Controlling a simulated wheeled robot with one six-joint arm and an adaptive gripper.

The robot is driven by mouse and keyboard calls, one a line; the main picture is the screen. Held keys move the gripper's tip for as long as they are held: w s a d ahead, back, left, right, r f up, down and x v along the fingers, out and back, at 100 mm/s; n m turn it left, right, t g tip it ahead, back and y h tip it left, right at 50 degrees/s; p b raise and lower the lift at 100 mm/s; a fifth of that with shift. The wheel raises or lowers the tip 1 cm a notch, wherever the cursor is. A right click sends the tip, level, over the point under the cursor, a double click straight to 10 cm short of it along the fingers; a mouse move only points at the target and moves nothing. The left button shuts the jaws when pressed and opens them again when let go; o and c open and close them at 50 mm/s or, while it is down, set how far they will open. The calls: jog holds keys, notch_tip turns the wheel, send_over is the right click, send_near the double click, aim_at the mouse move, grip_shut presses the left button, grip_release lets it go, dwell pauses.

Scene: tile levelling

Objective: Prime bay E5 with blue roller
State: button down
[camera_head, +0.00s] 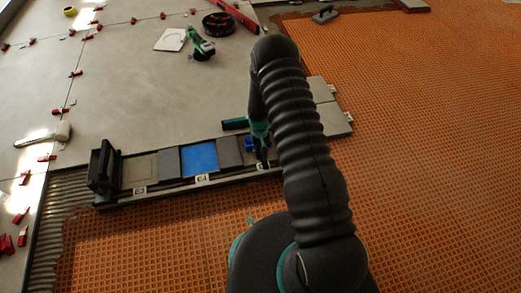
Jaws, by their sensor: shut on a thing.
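A long narrow strip (168,187) lies along the edge of the grey tiled area, with several panels in a row, some grey and one bright blue (199,158). I cannot read any bay label, so I cannot tell which is E5. My gripper (261,153) is at the strip's right part, partly hidden by my arm. It is shut on what looks like the blue roller (249,143), whose small blue part shows just left of the fingers, right of the dark grey panel. Whether the roller touches the surface cannot be told.
A black upright handle block (103,168) stands at the strip's left end. Large grey tiles with red clips lie behind. A green-and-black tool (200,44), a white sheet (170,39) and a black ring (219,24) lie further back. Orange grid matting (430,130) is open at right.

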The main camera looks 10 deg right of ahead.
aim_at(263, 156)
jog(key=shift+s+f, duration=0.1)
jog(key=shift+s, duration=0.35)
jog(key=shift+s, duration=0.2)
jog(key=shift+s+p, duration=0.45)
jog(key=shift+s, duration=0.7)
jog(key=shift+s+f, duration=0.1)
jog(key=shift+s, duration=1.4)
